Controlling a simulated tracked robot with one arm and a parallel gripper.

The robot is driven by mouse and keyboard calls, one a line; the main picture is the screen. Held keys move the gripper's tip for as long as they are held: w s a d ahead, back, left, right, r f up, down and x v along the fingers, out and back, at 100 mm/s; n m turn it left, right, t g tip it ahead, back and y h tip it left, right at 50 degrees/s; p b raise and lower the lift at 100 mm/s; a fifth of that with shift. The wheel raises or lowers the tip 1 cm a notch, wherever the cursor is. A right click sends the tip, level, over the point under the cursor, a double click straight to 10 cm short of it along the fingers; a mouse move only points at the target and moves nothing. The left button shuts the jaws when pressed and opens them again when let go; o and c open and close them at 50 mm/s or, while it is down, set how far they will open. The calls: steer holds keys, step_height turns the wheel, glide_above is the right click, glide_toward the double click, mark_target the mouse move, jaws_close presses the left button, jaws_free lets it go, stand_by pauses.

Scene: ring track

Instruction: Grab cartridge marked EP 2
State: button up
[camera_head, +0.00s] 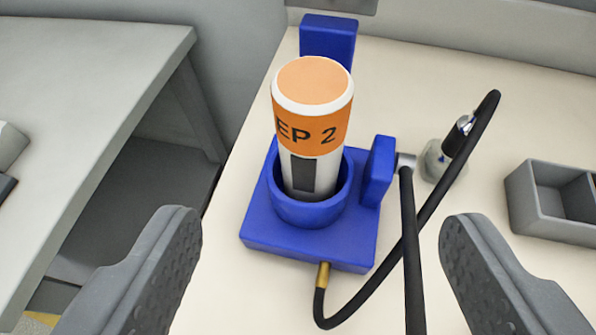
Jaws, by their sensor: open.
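The cartridge marked EP 2 (312,130) is a white cylinder with an orange top and an orange band with dark lettering. It stands upright, its lower end hidden inside the round cup of a blue holder (262,222) on the cream table. My gripper (322,240) is open and empty. Its two grey padded fingers show at the lower left and lower right, in the foreground. The cartridge is farther off, between the fingers' directions, and neither finger touches it.
A black hose (412,250) runs from the holder's front and side, to the right of the cartridge. A grey divided tray (545,205) is at the right. A grey table (90,90) stands left across a gap.

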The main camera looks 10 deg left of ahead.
mark_target(312, 113)
steer(key=x, duration=0.8)
steer(key=shift+w+f, duration=0.15)
steer(key=shift+w+a+f, duration=0.1)
steer(key=shift+w+a, duration=0.15)
steer(key=shift+w, duration=0.55)
steer(key=shift+b+x, duration=0.3)
steer(key=shift+x, duration=1.65)
steer(key=shift+a+r, duration=0.1)
steer(key=shift+r, duration=0.1)
steer(key=c, duration=1.4)
steer(key=shift+w+r, duration=0.1)
steer(key=shift+r, duration=0.05)
